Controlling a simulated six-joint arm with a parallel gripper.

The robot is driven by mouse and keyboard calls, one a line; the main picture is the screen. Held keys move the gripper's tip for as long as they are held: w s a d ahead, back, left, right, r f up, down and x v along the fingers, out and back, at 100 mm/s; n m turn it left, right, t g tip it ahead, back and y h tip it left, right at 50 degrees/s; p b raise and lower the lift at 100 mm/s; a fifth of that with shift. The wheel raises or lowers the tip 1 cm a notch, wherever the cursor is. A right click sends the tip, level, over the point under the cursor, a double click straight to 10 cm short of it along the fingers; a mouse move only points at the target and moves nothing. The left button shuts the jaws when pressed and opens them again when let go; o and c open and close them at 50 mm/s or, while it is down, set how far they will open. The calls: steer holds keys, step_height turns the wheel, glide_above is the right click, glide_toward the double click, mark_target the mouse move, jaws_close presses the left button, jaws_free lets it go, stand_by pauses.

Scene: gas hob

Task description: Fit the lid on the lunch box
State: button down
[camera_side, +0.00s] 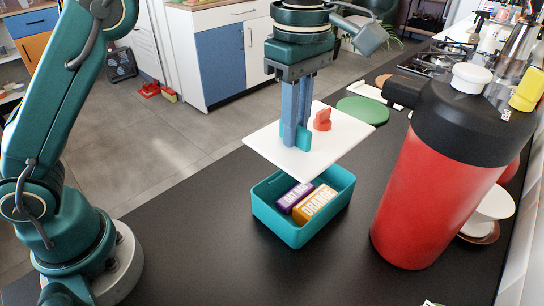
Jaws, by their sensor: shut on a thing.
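The lunch box (292,236) is an open teal tray standing on the dark counter. A purple box (293,195) and an orange box (316,205), both with lettering, lie inside it. The lid (345,140) is a flat white panel with an upright teal handle (304,139) and a red piece (322,121) on top. My gripper (295,140) points down and is shut on the teal handle. It holds the lid above the lunch box, apart from it. The lid hides part of the box's back rim.
A large red flask (425,195) with a black top stands close to the right of the lunch box. A green disc (362,110) lies behind the lid, and a gas hob (440,60) is at the back right. The counter in front of the box is clear.

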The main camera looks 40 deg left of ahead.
step_height(320, 180, down, 9)
steer(key=shift+f, duration=0.15)
stand_by(1.0)
steer(key=shift+f, duration=0.55)
stand_by(0.9)
steer(key=c, duration=0.8)
jaws_free()
steer(key=shift+r, duration=2.55)
